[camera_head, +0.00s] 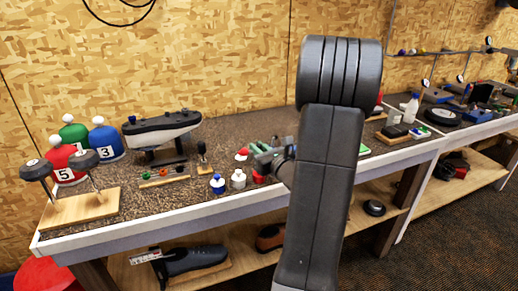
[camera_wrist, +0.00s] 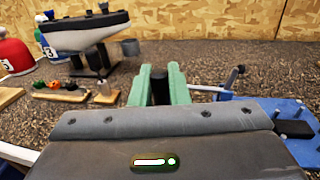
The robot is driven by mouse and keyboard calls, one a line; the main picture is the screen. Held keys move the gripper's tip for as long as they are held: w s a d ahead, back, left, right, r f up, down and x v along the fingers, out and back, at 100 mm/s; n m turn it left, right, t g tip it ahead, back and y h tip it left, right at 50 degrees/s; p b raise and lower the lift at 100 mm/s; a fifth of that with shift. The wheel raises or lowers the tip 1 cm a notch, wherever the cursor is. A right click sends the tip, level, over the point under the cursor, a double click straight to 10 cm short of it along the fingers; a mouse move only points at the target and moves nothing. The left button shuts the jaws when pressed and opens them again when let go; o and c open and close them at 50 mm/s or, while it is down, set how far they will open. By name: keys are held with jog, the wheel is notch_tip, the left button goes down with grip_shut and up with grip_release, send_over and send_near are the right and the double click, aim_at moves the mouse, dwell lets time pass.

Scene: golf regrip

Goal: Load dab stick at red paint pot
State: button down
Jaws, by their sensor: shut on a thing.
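My gripper (camera_head: 262,152) is over the middle of the bench, partly hidden behind my own arm in the head view. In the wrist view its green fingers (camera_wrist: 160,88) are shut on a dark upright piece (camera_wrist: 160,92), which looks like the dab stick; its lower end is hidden. A small red pot (camera_head: 258,177) stands near the bench's front edge, just below the gripper in the head view and partly behind my arm. I cannot see the red pot in the wrist view.
A model boat (camera_head: 162,131) on a dark stand is left of the gripper. A wooden strip (camera_head: 165,180) with small coloured pieces lies in front of it. Numbered head covers (camera_head: 66,167) and a wooden stand (camera_head: 80,208) fill the left end. A blue fixture (camera_wrist: 290,122) is at the right.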

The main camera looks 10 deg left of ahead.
jog(key=shift+r+p, duration=2.25)
jog(key=shift+r, duration=1.25)
jog(key=shift+f, duration=0.1)
